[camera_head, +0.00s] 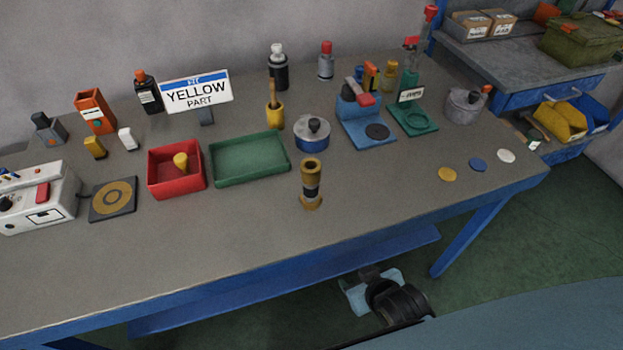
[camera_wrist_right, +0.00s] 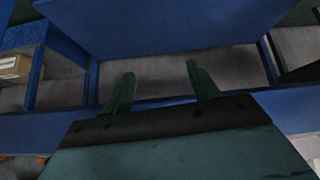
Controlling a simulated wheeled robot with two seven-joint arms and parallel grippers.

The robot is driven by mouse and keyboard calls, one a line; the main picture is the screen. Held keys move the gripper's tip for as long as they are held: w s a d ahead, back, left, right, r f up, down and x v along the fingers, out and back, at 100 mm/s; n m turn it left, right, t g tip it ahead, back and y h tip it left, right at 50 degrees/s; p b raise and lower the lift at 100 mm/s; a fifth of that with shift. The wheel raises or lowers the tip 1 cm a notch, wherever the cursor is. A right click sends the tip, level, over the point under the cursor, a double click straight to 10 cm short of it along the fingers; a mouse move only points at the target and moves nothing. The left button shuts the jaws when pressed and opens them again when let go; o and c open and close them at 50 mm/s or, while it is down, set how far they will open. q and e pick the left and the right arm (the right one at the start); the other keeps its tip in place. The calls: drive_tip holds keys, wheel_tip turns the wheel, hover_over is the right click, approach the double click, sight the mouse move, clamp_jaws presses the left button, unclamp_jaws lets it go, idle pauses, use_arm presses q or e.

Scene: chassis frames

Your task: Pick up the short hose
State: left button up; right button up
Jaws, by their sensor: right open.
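A short upright piece (camera_head: 311,185) with brass-coloured ends and a dark middle stands on the grey workbench (camera_head: 400,200), near its front middle; it looks like the short hose, though I cannot be certain. My right gripper (camera_head: 368,287) is below and in front of the bench edge, to the right of this piece and well apart from it. In the right wrist view the two green fingers (camera_wrist_right: 161,85) are spread with nothing between them. The hose does not show in that view. My left gripper is out of view.
Behind the piece are a green tray (camera_head: 249,158), a red bin (camera_head: 176,171) with a yellow part, and a blue round tin (camera_head: 312,134). The blue front rail (camera_head: 240,275) of the bench lies between my right gripper and the benchtop.

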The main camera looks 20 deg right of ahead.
drive_tip(key=w+r, duration=0.1)
drive_tip(key=r, duration=0.2)
drive_tip(key=r+t, duration=0.1)
drive_tip(key=r, duration=0.3)
drive_tip(key=w+r+t+p, duration=0.1)
drive_tip(key=r, duration=0.2)
drive_tip(key=shift+w+a+r+m, duration=0.1)
drive_tip(key=shift+w+r+m, duration=0.1)
drive_tip(key=shift+w+m, duration=0.15)
drive_tip(key=t+y, duration=0.2)
drive_tip(key=t, duration=0.6)
approach(308, 161)
drive_tip(key=shift+w+a+f+p, duration=0.15)
drive_tip(key=shift+w+a, duration=0.1)
drive_tip(key=shift+w, duration=1.45)
drive_tip(key=shift+w+a+r+p, duration=0.15)
drive_tip(key=shift+w+a, duration=0.1)
drive_tip(key=shift+w, duration=1.5)
drive_tip(key=shift+w+a+f+p, duration=0.15)
drive_tip(key=shift+w+a, duration=0.1)
drive_tip(key=shift+w, duration=1.45)
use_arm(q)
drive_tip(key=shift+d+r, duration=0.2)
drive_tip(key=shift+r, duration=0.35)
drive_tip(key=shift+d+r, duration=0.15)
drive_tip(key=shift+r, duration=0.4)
use_arm(e)
clamp_jaws()
